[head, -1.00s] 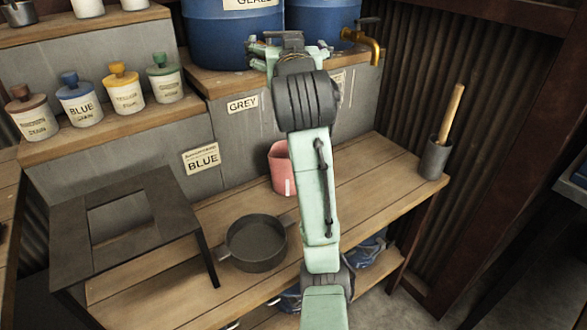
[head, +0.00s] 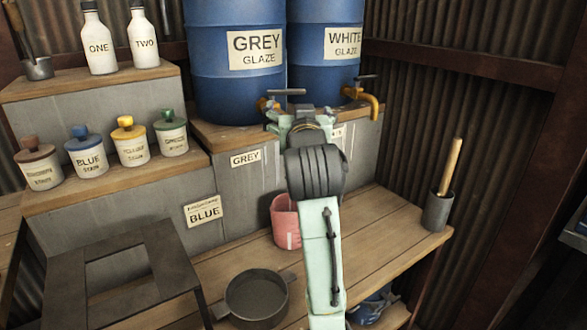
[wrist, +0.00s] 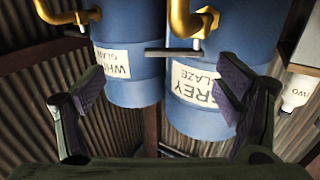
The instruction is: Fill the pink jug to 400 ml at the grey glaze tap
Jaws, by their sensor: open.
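The pink jug (head: 284,222) stands on the wooden bench, left of my arm, which hides part of it. A pale strip shows on its side. The grey glaze barrel (head: 240,85) is blue with a GREY GLAZE label. Its brass tap (head: 268,103) has a dark bar handle (head: 288,92) and is partly hidden by my gripper. In the wrist view the brass grey tap (wrist: 196,22) shows upside down at the top, with its bar handle beyond. My gripper (wrist: 165,95) is open and empty, its fingers wide apart, below the tap in that view.
The white glaze barrel (head: 325,50) and its tap (head: 374,103) are at right. A dark pan (head: 256,298) and black stand (head: 130,262) are on the bench, left of my arm. A grey pot (head: 437,211) with a wooden-handled tool stands at right. Several stain jars line the left ledge.

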